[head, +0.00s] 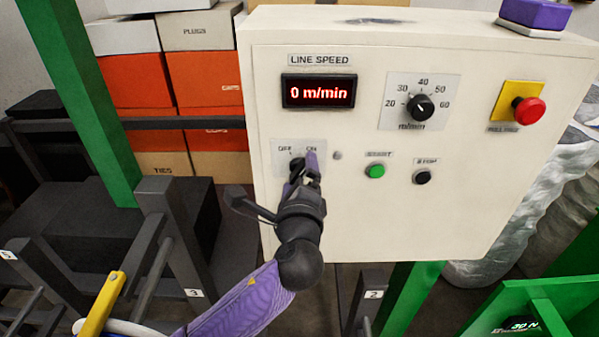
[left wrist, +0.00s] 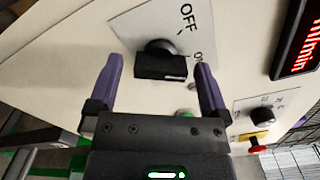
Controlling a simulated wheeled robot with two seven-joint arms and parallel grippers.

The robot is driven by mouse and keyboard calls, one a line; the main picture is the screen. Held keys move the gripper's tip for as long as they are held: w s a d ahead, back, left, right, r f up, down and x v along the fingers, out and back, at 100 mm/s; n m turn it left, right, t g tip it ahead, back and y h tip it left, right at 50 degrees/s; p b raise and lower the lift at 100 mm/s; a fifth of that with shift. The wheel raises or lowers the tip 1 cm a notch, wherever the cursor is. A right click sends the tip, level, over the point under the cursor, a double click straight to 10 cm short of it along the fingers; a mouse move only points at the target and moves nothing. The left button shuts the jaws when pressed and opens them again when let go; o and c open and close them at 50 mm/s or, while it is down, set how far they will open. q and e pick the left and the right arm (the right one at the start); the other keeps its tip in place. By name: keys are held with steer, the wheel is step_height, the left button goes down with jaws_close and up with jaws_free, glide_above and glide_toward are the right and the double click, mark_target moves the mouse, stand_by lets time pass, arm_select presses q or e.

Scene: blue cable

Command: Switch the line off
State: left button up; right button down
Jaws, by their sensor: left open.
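A white control panel (head: 300,230) carries a black rotary switch (head: 297,163) on a grey plate marked OFF and ON. The switch (left wrist: 162,66) also shows in the left wrist view, with a pale mark on its handle; I cannot tell surely which label it points to. My left gripper (head: 304,165) is open in front of the switch and partly hides it. In the left wrist view its purple fingers (left wrist: 157,78) stand on either side of the handle, with gaps visible. The line speed display (head: 318,91) reads 0 m/min. My right gripper is not in view.
The panel also has a speed dial (head: 420,107), a red stop button (head: 528,111) on yellow, a green button (head: 375,171) and a black button (head: 422,177). Boxes (head: 205,85) stand behind at left. A green post (head: 85,100) and dark racks flank the lower left.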

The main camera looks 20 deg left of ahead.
arm_select(q)
steer(key=shift+w, duration=0.1)
steer(key=shift+c, duration=0.3)
steer(key=c, duration=1.2)
steer(key=n+b, duration=0.3)
steer(key=n, duration=0.8)
steer(key=shift+n+b, duration=0.3)
steer(key=shift+n, duration=0.1)
